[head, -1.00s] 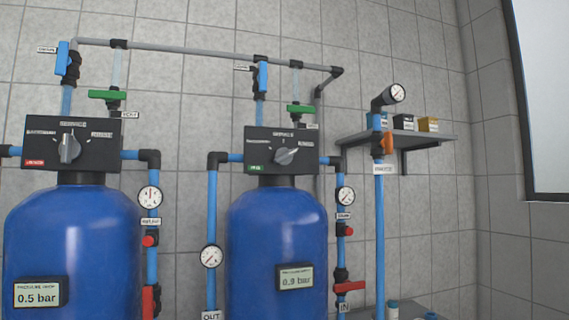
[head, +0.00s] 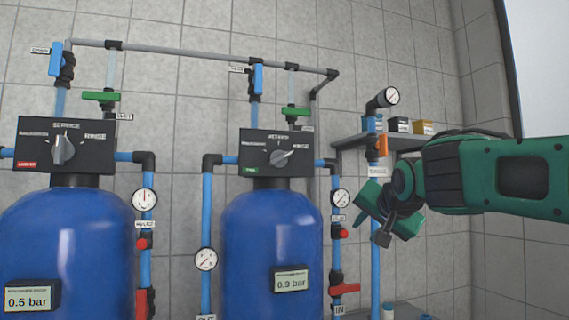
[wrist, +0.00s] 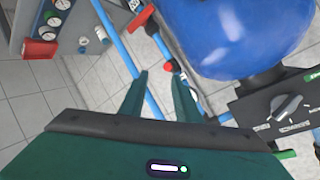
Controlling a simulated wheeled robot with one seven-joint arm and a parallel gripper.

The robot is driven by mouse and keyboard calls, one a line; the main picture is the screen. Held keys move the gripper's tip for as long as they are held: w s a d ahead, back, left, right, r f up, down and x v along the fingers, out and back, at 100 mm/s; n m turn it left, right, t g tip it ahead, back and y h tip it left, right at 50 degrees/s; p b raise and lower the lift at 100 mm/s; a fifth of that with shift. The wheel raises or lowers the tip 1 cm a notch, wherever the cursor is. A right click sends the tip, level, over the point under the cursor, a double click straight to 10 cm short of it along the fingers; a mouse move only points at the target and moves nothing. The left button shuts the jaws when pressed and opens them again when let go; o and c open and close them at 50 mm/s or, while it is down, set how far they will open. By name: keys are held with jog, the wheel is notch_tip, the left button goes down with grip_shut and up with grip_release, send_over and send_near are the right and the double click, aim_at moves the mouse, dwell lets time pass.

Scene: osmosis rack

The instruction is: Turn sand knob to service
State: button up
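Two black control heads sit on blue tanks; their small tags are too blurred to tell which is sand. On the right head (head: 262,170), with a green tag, the grey knob (head: 281,157) points to the upper right. On the left head (head: 35,150), with a red tag, the knob (head: 63,150) points about straight up, toward the middle label. My gripper (head: 372,217) is right of the right tank, apart from both heads. The wrist view shows its fingers (wrist: 160,78) apart with nothing held. A head with its knob (wrist: 288,107) shows at that view's right edge.
A blue pipe with a gauge (head: 388,96) and orange valve (head: 382,146) stands close to my gripper. A wall shelf (head: 432,138) holds small boxes. A gauge (head: 341,198) and red valve (head: 344,289) line the right tank's pipe. Grey pipe runs above.

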jog(key=w+a+r+t+y, duration=0.2)
jog(key=a+r+t+y, duration=0.1)
jog(key=a+r, duration=0.75)
jog(key=t+y, duration=0.1)
jog(key=y, duration=0.1)
send_near(283, 158)
jog(key=shift+m, duration=0.4)
jog(key=x, duration=0.8)
jog(key=shift+w+a+r, duration=0.1)
jog(key=shift+w, duration=0.05)
grip_shut()
